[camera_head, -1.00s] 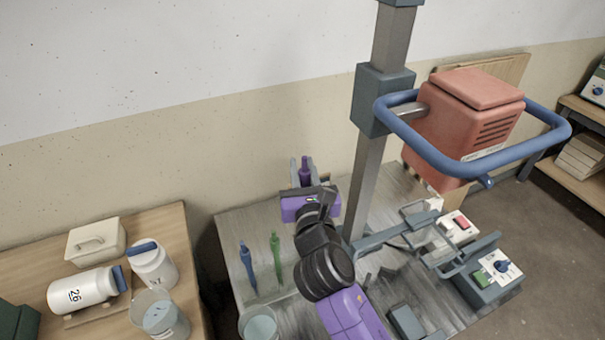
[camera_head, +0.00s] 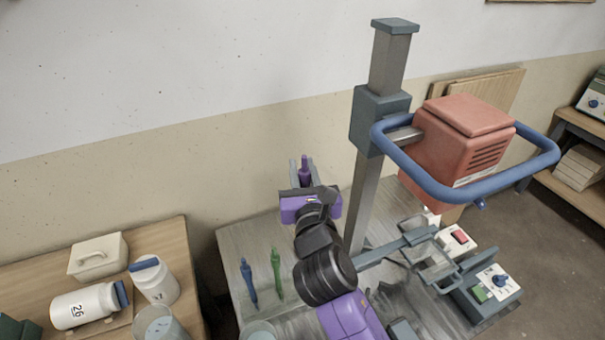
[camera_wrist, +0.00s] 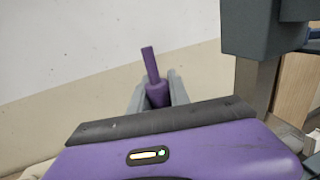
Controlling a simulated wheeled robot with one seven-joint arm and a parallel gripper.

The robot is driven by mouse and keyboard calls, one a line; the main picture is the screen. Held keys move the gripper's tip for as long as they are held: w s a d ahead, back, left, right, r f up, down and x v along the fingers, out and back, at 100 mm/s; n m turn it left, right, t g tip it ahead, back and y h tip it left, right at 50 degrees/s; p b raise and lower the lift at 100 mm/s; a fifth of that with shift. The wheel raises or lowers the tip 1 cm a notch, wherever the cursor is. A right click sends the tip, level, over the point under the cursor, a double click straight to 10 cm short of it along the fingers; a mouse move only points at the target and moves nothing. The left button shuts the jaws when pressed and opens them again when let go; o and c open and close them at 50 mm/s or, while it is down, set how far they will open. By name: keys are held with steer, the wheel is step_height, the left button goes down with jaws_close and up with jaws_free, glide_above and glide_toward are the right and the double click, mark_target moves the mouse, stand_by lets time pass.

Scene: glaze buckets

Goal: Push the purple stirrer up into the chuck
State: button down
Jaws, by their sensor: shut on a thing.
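The purple stirrer (camera_head: 304,170) stands roughly upright between the fingers of my gripper (camera_head: 303,168), its top end sticking up above them. In the wrist view the stirrer (camera_wrist: 154,84) is clasped between the two grey fingers (camera_wrist: 157,94) and leans slightly. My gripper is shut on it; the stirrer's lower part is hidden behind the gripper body.
The grey column (camera_head: 365,190) rises right of my gripper. A clamp frame (camera_head: 432,262) and a control box (camera_head: 485,290) are at right.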

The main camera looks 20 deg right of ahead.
steer(key=shift+r, duration=1.35)
